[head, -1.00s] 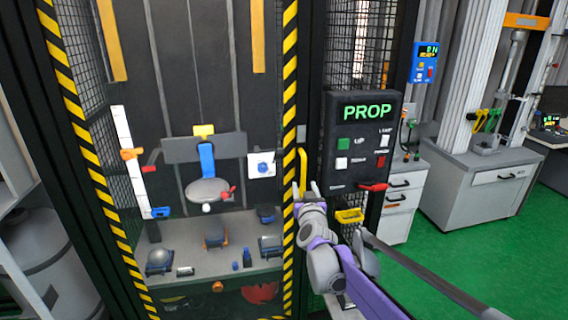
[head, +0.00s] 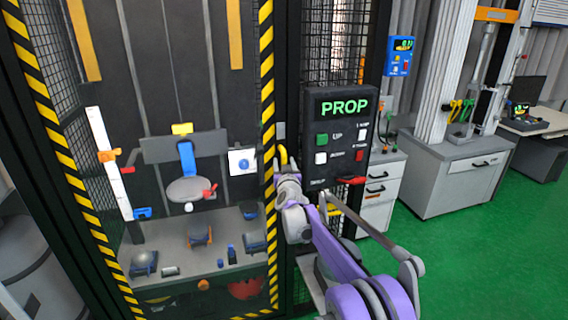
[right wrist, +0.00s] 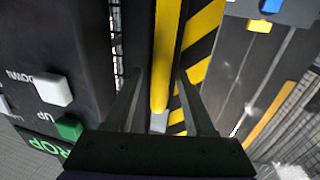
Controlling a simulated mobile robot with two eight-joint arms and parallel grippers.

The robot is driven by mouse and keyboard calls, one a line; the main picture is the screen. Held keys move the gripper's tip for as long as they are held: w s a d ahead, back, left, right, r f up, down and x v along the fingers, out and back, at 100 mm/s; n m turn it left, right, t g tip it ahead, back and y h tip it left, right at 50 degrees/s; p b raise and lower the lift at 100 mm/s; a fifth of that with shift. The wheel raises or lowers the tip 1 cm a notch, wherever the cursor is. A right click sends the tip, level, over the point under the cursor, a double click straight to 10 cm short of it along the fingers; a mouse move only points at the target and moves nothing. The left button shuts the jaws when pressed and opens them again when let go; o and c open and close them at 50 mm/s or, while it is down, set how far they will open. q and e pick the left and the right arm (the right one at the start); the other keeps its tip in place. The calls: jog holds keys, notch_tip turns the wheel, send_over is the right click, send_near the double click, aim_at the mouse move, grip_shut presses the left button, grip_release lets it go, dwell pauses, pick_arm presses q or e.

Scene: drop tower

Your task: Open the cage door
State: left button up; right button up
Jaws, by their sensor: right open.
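The cage door (head: 268,110) has a yellow-and-black striped edge and appears closed. Its upright yellow handle (head: 283,154) is at the door's right edge, its lower part hidden behind my right gripper (head: 284,174). In the right wrist view the handle (right wrist: 166,60) lies between the two parted fingers of my right gripper (right wrist: 160,85), with a gap on both sides. The gripper is open; I cannot tell how deep the handle sits between the fingers. My left gripper is not in view.
Inside the cage a bench (head: 185,262) bears several small objects. Grey cabinets (head: 460,175) stand at right; the green floor (head: 470,260) there is clear.

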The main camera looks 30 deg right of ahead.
grip_shut()
dwell(1.4)
